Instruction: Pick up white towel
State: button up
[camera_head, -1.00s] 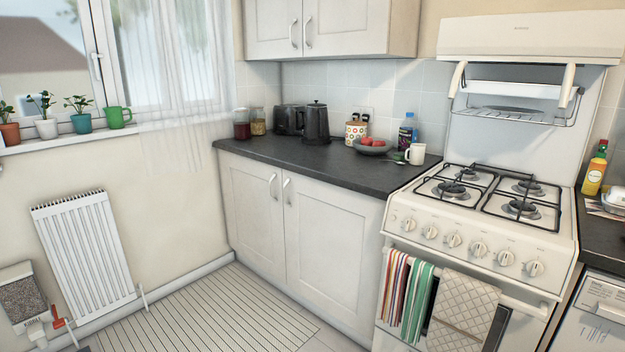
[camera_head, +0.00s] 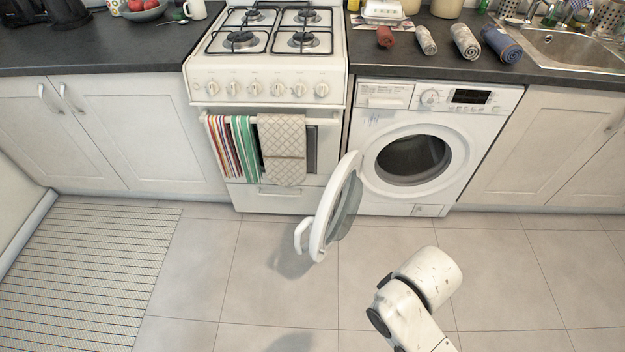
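Rolled towels lie in a row on the dark counter right of the stove. Two are pale: a smaller whitish roll (camera_head: 427,40) and a larger whitish-grey roll (camera_head: 465,42) to its right. I cannot tell for sure which is the white towel. A small red roll (camera_head: 385,37) lies to the left and a blue roll (camera_head: 502,44) to the right. Part of my white arm shows at the lower right, above the floor and well short of the counter. My gripper cannot be made out.
The washing machine (camera_head: 376,196) stands under the counter with its round door (camera_head: 337,205) swung open to the left, into the floor space. The stove (camera_head: 268,90) is left of it, with towels hanging on its rail. A sink (camera_head: 560,48) lies right of the rolls.

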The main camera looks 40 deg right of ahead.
aim_at(467, 44)
jog(key=z, duration=0.35)
jog(key=i+j+z, duration=0.1)
jog(key=z, duration=0.25)
jog(key=j+z, duration=0.2)
jog(key=z, duration=0.15)
jog(key=i+j+z, duration=0.15)
jog(key=j+z, duration=0.25)
jog(key=j, duration=0.55)
jog(key=j+z, duration=0.4)
jog(key=j, duration=1.35)
